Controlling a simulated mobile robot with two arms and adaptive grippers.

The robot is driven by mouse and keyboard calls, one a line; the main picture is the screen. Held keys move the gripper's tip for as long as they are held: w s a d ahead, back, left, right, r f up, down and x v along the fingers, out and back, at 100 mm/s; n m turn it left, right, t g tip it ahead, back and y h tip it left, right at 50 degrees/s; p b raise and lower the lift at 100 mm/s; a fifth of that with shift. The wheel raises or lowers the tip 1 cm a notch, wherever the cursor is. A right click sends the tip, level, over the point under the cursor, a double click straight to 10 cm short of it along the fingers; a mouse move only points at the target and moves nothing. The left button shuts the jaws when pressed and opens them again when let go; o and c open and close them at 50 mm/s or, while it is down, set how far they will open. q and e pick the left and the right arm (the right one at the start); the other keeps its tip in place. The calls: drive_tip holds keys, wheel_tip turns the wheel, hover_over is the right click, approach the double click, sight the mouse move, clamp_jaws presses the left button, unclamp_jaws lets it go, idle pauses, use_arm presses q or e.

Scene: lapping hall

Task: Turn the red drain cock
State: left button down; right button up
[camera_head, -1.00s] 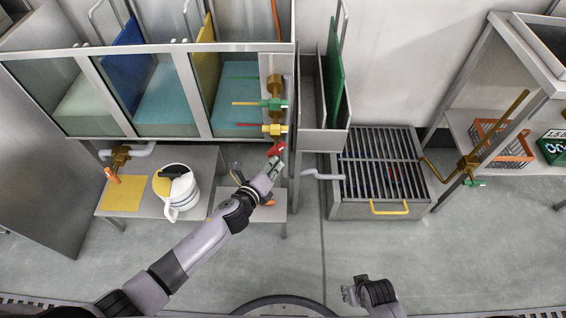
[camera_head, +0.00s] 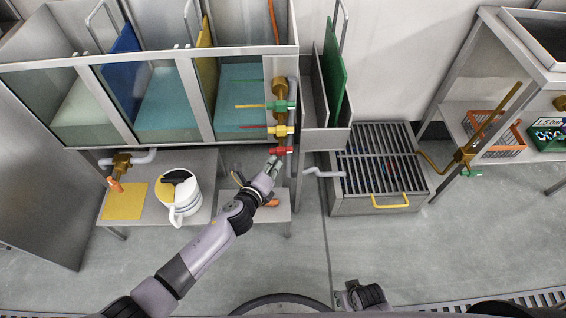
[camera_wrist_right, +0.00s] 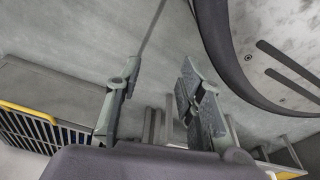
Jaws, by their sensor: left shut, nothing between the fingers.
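The red drain cock (camera_head: 283,151) is the lowest of three coloured cocks on a brass pipe at the right end of the tank, in the head view. Its handle lies about level. My left gripper (camera_head: 273,163) is shut and empty just below the handle. I cannot tell whether its fingertips touch the handle. My right gripper (camera_head: 348,297) is low in the head view, away from the cocks. In the right wrist view its two fingers (camera_wrist_right: 160,95) stand apart with nothing between them.
The yellow cock (camera_head: 281,130) and green cock (camera_head: 281,106) sit above the red one. A white jug (camera_head: 187,200) stands on the low shelf at left. A slatted grate box (camera_head: 380,165) is at right. The floor in front is clear.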

use_arm(q)
drive_tip(key=shift+a+r, duration=0.1)
drive_tip(key=shift+r, duration=0.2)
use_arm(e)
drive_tip(key=shift+s+d+f, duration=0.25)
drive_tip(key=shift+s+f, duration=0.4)
drive_tip(key=shift+f, duration=0.1)
use_arm(q)
drive_tip(key=shift+f, duration=0.1)
use_arm(e)
drive_tip(key=shift+s+f, duration=0.1)
drive_tip(key=shift+f, duration=0.05)
